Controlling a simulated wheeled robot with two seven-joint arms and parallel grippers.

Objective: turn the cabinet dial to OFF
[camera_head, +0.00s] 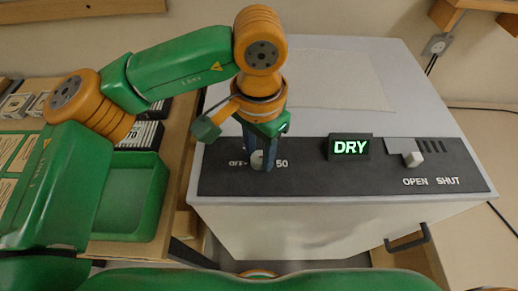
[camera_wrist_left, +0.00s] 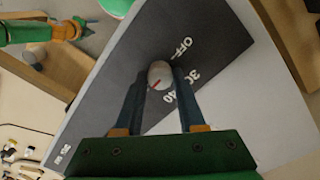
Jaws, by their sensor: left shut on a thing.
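The dial (camera_wrist_left: 159,72) is a small round grey knob with a red mark, on the dark panel of the white cabinet (camera_head: 320,225). My left gripper (camera_head: 259,163) points down over the panel, its two blue fingers shut on the dial from both sides. In the left wrist view the red mark is on the knob's lower left side, away from the printed OFF (camera_wrist_left: 180,46), 30 and 40. In the head view the fingers hide most of the dial; OFF shows left of them and 50 right. A green arm end, seemingly my right gripper (camera_wrist_left: 85,27), shows small there; its jaws are unclear.
A lit display (camera_head: 349,147) reads DRY. Right of it is a slider (camera_head: 413,159) above OPEN and SHUT. A dark handle (camera_head: 408,240) sticks out from the cabinet front. A green tray (camera_head: 127,200) is on the wooden bench at left.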

